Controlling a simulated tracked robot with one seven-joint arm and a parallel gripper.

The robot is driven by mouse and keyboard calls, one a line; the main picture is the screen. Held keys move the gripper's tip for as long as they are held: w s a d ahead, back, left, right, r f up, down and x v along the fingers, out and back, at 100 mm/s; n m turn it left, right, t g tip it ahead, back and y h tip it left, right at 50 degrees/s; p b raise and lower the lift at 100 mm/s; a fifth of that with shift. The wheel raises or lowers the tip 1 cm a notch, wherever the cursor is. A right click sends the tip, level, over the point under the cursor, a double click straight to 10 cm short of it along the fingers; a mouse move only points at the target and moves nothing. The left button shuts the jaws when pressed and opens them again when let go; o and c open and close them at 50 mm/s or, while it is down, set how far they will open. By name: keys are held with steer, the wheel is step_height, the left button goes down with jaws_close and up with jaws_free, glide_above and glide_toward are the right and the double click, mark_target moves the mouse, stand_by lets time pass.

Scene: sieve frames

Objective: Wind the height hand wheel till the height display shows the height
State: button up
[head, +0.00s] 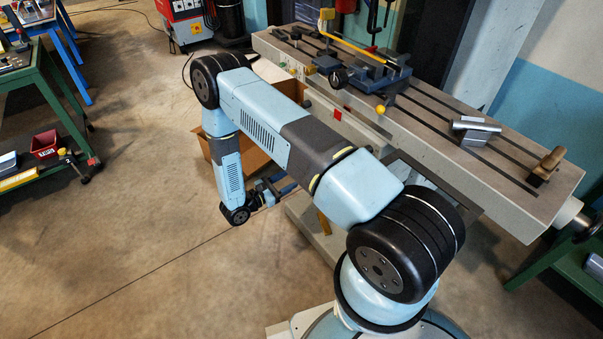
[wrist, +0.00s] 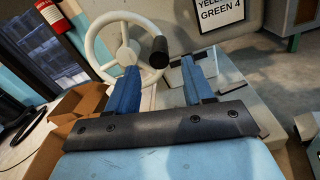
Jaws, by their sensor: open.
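A white spoked hand wheel (wrist: 95,52) stands in the upper left of the wrist view, just beyond my fingers. Its black handle (wrist: 159,52) sticks out from the right side of the rim. My gripper (wrist: 163,78) is open, with its two blue fingers apart and nothing held between them. The left finger overlaps the lower part of the wheel in the picture; I cannot tell whether it touches. In the head view my gripper (head: 276,190) is low beside the machine, partly hidden by my arm, and the wheel cannot be made out. No height display is readable.
A long slotted machine table (head: 440,115) carries a blue vise (head: 365,70) and clamping blocks. Open floor (head: 130,200) lies to the left.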

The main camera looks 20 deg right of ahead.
steer(key=x, duration=0.7)
steer(key=shift+c, duration=0.5)
jaws_close()
